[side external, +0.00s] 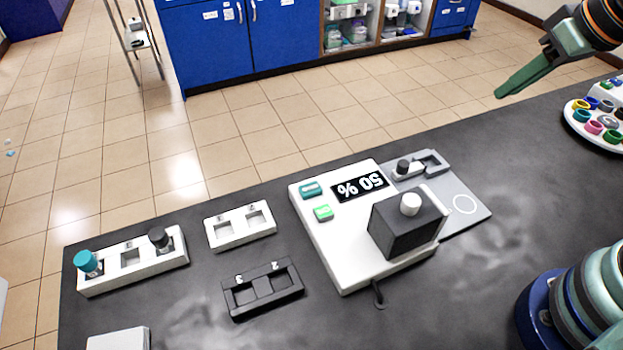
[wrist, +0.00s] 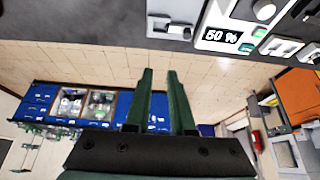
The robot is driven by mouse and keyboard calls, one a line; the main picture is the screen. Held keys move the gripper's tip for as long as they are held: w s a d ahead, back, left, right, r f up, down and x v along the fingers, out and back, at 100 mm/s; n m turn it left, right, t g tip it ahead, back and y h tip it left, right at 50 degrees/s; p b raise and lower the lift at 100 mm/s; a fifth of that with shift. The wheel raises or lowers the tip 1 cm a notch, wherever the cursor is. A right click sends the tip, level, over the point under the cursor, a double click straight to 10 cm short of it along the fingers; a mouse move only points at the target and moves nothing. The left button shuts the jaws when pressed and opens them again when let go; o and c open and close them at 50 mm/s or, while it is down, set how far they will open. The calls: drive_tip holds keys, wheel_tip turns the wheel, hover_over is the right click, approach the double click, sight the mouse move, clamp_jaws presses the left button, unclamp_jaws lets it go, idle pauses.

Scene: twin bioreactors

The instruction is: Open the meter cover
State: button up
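The meter (side external: 330,235) is a white box on the dark bench with a "50 %" display (side external: 359,187), upside down in the side view. A dark grey boxy cover (side external: 395,235) with a white round knob (side external: 410,204) on top sits closed on its right part. The meter also shows at the top of the wrist view (wrist: 213,22), with the knob (wrist: 264,10) at the edge. My gripper (side external: 499,95) is up at the right, well apart from the meter. The wrist view shows its two green fingers (wrist: 160,72) with a gap between them, holding nothing.
A grey plate with a small dark-knobbed part (side external: 403,166) adjoins the meter's right side. White and black two-slot holders (side external: 262,288) and a rack with teal and black caps (side external: 130,258) stand left. A round tray (side external: 578,123) of coloured caps is right.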

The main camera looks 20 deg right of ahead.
drive_tip(key=o, duration=0.5)
drive_tip(key=shift+w+a+n, duration=0.1)
drive_tip(key=shift+a+n, duration=0.4)
drive_tip(key=shift+a, duration=0.05)
drive_tip(key=n+g, duration=0.6)
drive_tip(key=n, duration=0.8)
hover_over(412, 200)
drive_tip(key=f, duration=0.1)
wheel_tip(412, 200, down, 12)
drive_tip(key=shift+d+f, duration=0.1)
drive_tip(key=shift+f, duration=0.05)
clamp_jaws()
